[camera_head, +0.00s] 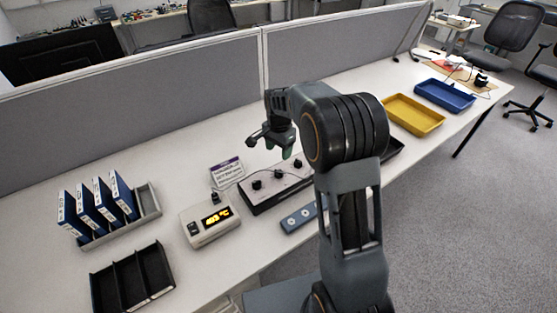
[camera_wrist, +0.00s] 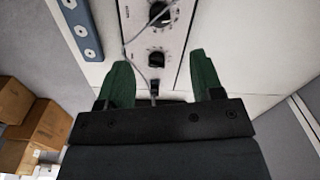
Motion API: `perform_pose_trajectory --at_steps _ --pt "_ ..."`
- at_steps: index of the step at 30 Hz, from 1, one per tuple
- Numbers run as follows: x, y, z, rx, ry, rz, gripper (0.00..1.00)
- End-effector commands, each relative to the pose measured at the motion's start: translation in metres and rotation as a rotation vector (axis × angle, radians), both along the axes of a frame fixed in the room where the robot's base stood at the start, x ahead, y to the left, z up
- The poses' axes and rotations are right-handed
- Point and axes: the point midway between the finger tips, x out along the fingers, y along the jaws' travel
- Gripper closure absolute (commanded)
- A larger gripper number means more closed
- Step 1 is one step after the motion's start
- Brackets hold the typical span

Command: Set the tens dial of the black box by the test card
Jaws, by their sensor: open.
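The black box (camera_head: 262,204) lies on the desk with a light top panel and three black knobs in a row. In the wrist view, its panel (camera_wrist: 178,42) shows two round knobs (camera_wrist: 156,57) and a small dark part between the fingers. The dial labels are too small to read, so I cannot tell which is the tens dial. The test card (camera_head: 227,173), white with a purple band, stands behind the box's left end; its text is unreadable. My gripper (camera_head: 275,146) is open and empty above the box, its green fingers (camera_wrist: 161,78) apart on either side of the panel.
A meter (camera_head: 207,226) with an orange display stands left of the box. A blue-grey strip (camera_head: 299,218) lies in front. Binders in a grey rack (camera_head: 149,200) and a black divided tray (camera_head: 133,281) are at left. Yellow (camera_head: 413,116) and blue (camera_head: 445,95) trays are at right.

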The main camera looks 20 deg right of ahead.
Motion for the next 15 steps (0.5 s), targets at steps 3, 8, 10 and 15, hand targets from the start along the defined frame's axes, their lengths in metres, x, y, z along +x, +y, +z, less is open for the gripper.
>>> perform_pose_trajectory --at_steps 3,8,10,15 --pt "0.000 0.000 0.016 0.000 -0.001 0.000 0.40" --pt "0.000 0.000 0.028 -0.001 0.001 0.000 0.40" --pt "0.000 0.000 0.030 0.000 0.001 0.000 0.40" --pt "0.000 0.000 0.032 0.000 0.001 0.000 0.40"
